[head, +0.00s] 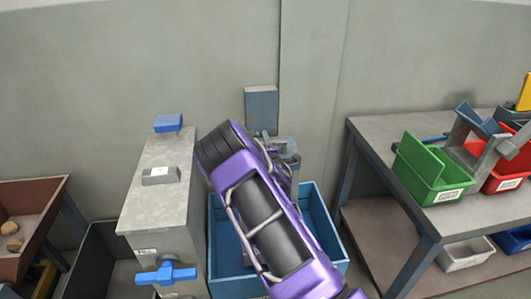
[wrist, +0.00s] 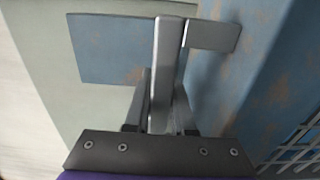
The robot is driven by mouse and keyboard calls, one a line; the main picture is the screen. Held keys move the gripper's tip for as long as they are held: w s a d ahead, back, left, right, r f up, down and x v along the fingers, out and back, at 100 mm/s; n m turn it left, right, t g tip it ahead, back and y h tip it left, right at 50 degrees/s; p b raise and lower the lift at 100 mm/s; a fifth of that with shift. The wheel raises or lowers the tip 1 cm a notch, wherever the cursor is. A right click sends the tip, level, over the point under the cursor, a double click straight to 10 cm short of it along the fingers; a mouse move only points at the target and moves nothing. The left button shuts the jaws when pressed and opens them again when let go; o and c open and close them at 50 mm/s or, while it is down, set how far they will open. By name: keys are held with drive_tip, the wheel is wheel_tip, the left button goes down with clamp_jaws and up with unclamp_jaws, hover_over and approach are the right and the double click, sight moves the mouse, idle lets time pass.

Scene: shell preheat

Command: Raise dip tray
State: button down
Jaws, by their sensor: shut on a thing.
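My gripper (wrist: 160,112) is shut on an upright grey metal bar (wrist: 168,50), which stands between the two fingers in the wrist view. A short grey plate (wrist: 212,37) joins the bar's upper right side. A blue worn panel (wrist: 112,50) lies behind it. A wire mesh (wrist: 302,150), possibly part of the dip tray, shows at the lower right. In the head view my purple arm reaches over a blue open bin (head: 328,235) and hides much of it. The gripped part is mostly hidden there, near a grey-blue fitting (head: 290,152).
A grey cabinet (head: 160,205) with a blue valve handle (head: 166,273) stands left of the bin. A workbench (head: 385,135) with green (head: 430,170) and red bins (head: 510,160) stands at the right. A blue-grey box (head: 262,110) is on the wall behind.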

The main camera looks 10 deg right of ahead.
drive_tip(key=shift+w+r+p, duration=0.1)
drive_tip(key=shift+r+p, duration=0.2)
drive_tip(key=shift+r, duration=2.55)
drive_tip(key=c, duration=0.8)
unclamp_jaws()
drive_tip(key=shift+o, duration=0.2)
drive_tip(key=shift+s+f, duration=0.2)
drive_tip(key=shift+s, duration=0.3)
drive_tip(key=s, duration=1.6)
drive_tip(key=shift+s, duration=0.3)
